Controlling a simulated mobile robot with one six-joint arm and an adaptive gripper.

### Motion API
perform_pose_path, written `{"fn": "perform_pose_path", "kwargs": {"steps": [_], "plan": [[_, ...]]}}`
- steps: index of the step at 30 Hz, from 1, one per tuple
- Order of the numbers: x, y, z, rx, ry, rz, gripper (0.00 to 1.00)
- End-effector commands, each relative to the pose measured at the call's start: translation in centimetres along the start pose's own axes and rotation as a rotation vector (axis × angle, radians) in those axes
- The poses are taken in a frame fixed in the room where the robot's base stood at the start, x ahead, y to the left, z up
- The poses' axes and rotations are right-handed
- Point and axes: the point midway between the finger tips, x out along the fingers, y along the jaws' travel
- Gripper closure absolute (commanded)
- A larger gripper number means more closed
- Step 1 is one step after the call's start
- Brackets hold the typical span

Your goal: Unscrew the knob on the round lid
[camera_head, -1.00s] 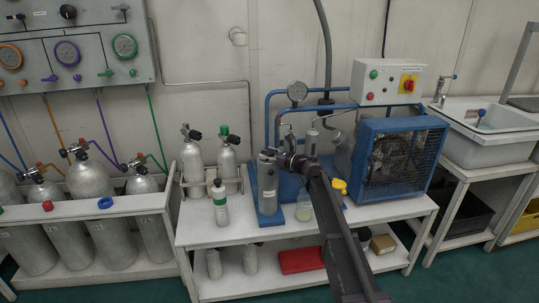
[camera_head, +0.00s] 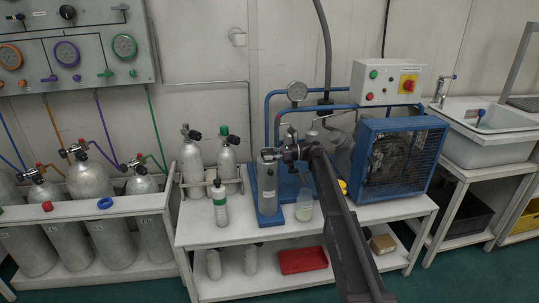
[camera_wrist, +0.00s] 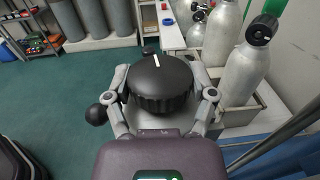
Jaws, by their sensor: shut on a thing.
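A black, ribbed round knob (camera_wrist: 162,84) with a white line on its top fills the middle of the wrist view. My gripper (camera_wrist: 165,97) is shut on it, with one grey finger on each side. A smaller black ball (camera_wrist: 98,114) shows just left of the knob. In the head view, my gripper (camera_head: 287,151) is beside the top of a tall grey canister (camera_head: 267,188) on a blue base. The round lid under the knob is hidden, and I cannot tell whether the knob still touches it.
Grey cylinders (camera_head: 193,165) stand in a rack behind and left, with a green-banded bottle (camera_head: 220,203) in front. A clear jar (camera_head: 304,206) is right of the canister. A blue-caged compressor (camera_head: 400,158) stands further right.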

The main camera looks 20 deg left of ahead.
Motion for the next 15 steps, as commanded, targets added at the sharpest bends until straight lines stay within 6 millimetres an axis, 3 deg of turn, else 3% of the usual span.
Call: {"fn": "perform_pose_path", "kwargs": {"steps": [15], "plan": [[0.19, -0.06, -0.09, 0.001, 0.003, 0.059, 0.76]]}}
